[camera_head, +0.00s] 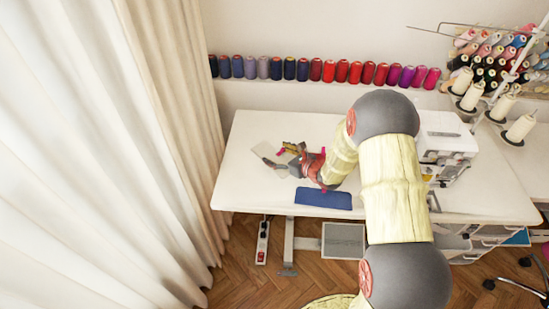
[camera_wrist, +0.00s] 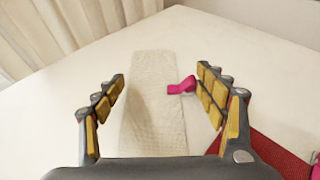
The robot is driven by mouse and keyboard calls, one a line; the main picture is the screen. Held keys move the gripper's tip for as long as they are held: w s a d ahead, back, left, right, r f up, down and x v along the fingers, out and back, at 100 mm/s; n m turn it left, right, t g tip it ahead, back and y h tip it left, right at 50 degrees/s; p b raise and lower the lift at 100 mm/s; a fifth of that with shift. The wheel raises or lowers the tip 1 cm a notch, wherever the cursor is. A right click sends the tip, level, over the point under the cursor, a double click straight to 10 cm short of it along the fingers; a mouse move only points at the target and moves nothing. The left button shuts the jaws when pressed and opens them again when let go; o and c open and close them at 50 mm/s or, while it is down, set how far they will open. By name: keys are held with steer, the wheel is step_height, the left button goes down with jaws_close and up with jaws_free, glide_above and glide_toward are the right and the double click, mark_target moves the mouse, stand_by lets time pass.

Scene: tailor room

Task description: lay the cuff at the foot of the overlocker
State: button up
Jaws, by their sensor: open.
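The cuff appears to be the pale, textured fabric strip (camera_wrist: 153,95) lying flat on the table in the wrist view. In the head view a pale piece (camera_head: 268,151) shows beside my gripper (camera_head: 284,157). In the wrist view my gripper (camera_wrist: 160,85) is open, with its fingers on either side of the strip and nothing held. I cannot tell whether the fingers touch it. The white overlocker (camera_head: 446,145) stands at the right of the table, well away from my gripper; my arm partly hides it.
A small pink object (camera_wrist: 182,86) lies at the strip's right edge, near the right finger. Red fabric (camera_wrist: 278,148) lies at lower right. A blue cloth (camera_head: 323,198) lies at the table's (camera_head: 250,190) front edge. Thread spools (camera_head: 303,69) line the back.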

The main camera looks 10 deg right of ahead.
mark_target(278, 159)
steer(key=c, duration=1.7)
jaws_close()
steer(key=shift+r+p, duration=0.3)
steer(key=shift+r, duration=0.25)
step_height(278, 159, up, 2)
steer(key=shift+r+p, duration=0.25)
steer(key=shift+p, duration=0.4)
steer(key=s+d+r+p, duration=0.1)
steer(key=s+r+p, duration=0.1)
steer(key=s+r, duration=0.35)
steer(key=s+r+p, duration=0.2)
steer(key=s+r, duration=0.1)
steer(key=s, duration=0.5)
steer(key=w+a+r+m+h, duration=0.1)
steer(key=w+r+m+h, duration=0.1)
steer(key=w+r, duration=0.3)
step_height(278, 159, up, 3)
steer(key=shift+w+f+t, duration=0.1)
steer(key=shift+w+t, duration=0.05)
steer(key=shift+t, duration=0.25)
